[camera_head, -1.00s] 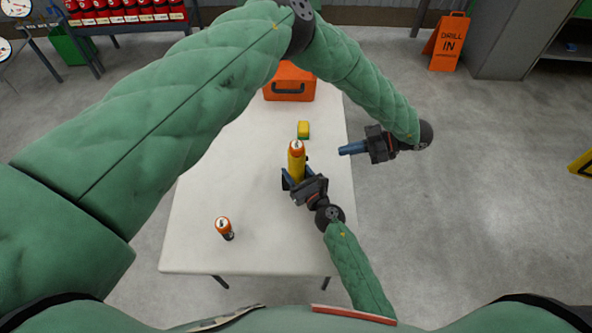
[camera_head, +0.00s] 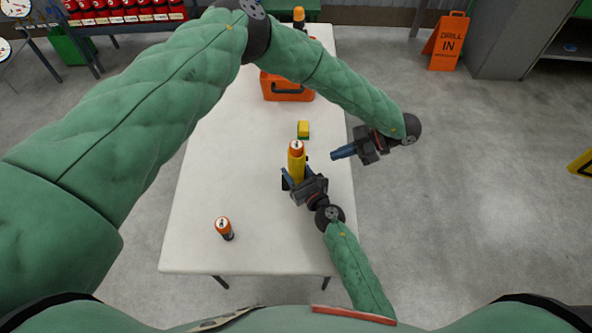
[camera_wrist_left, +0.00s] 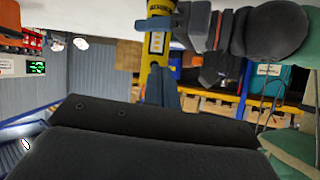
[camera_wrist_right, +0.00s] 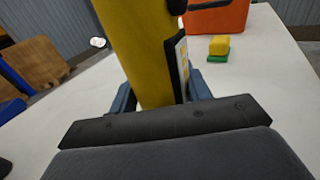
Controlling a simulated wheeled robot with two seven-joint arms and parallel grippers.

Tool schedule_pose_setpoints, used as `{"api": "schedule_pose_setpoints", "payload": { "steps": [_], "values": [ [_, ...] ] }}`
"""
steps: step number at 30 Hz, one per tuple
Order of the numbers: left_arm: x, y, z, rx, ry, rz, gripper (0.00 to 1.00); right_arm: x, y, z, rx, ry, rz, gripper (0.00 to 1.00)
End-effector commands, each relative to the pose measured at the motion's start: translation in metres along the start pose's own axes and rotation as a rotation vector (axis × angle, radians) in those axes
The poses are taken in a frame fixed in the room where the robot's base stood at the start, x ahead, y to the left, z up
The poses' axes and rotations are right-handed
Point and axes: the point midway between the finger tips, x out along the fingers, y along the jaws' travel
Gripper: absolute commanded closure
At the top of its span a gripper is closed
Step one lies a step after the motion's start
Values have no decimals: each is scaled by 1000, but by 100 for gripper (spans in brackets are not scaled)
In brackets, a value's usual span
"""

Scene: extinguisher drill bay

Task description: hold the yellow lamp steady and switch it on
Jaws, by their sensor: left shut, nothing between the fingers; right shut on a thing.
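The yellow lamp (camera_head: 297,163) stands upright on the table, with an orange ring and a pale disc with a dark mark at its top. My right gripper (camera_head: 293,179) is shut on the lamp's body; the right wrist view shows the yellow body (camera_wrist_right: 146,50) between its blue fingers. My left gripper (camera_head: 337,154) is shut and empty, to the right of the lamp and apart from it, pointing left. In the left wrist view the lamp (camera_wrist_left: 157,45) shows beyond my left fingers.
A small yellow and green block (camera_head: 303,130) lies behind the lamp. An orange case (camera_head: 287,88) stands farther back. A short dark and orange lamp (camera_head: 225,230) stands at the table's front left, another (camera_head: 299,18) at the far end. The white table (camera_head: 225,165) is clear left of the lamp.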

Motion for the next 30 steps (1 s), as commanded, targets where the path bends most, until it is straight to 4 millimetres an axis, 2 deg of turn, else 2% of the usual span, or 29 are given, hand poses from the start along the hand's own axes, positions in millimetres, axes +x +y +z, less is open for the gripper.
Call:
{"api": "schedule_pose_setpoints", "payload": {
  "steps": [12, 21, 30],
  "values": [
    [-18, 0, 16, -515, -207, 72, 100, 0, 0, 0, 0, 0, 0, 91],
    [-23, 5, 27, -886, -301, 53, 100, 0, 0, 0, 0, 0, 1, 91],
    [-21, 5, 28, -1019, -314, 28, 100, 0, 0, 0, 0, 0, 1, 91]
  ]
}}
